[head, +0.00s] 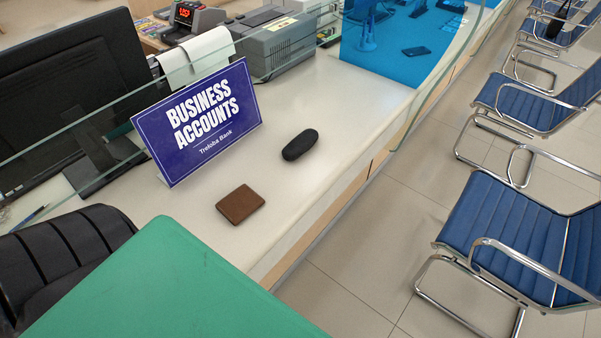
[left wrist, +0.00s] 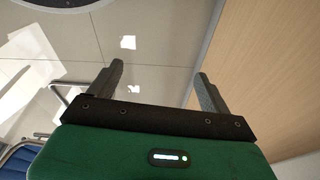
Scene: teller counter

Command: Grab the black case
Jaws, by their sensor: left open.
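The black case (head: 300,145) is a small rounded oblong lying on the white counter (head: 330,100), right of the blue sign in the head view. It is not in the left wrist view. My left gripper (left wrist: 160,82) shows in the left wrist view with its two fingers apart and nothing between them. It hangs over tiled floor beside a wood-coloured panel, away from the case. Neither gripper shows in the head view.
A brown wallet (head: 240,204) lies on the counter nearer than the case. A blue "Business Accounts" sign (head: 197,122) stands left of it. A glass screen, a monitor (head: 70,85) and a grey printer (head: 275,45) are behind. Blue chairs (head: 515,235) stand at right.

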